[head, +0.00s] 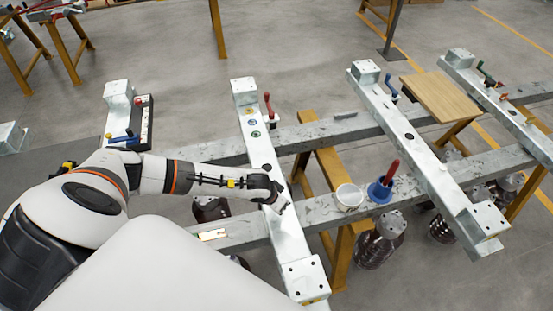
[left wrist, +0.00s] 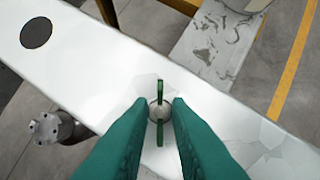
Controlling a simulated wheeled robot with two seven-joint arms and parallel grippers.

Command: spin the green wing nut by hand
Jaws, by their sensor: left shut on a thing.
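The green wing nut (left wrist: 160,130) sits on a round metal stud on the white-grey steel beam (left wrist: 100,62). In the left wrist view its wings stand in line with the gap between my fingers. My left gripper (left wrist: 158,108) has teal fingers, one on each side of the nut, closed on it. In the head view my left gripper (head: 279,206) is low over the middle beam (head: 262,155), and the wing nut is hidden there. My right gripper is not in view.
A white bowl (head: 349,196) and a blue holder (head: 380,193) with a red handle stand on the cross beam right of my gripper. A red-handled tool (head: 268,104) stands near the beam's far end. A wooden board (head: 440,96) lies at the right. The beam has dark round spots.

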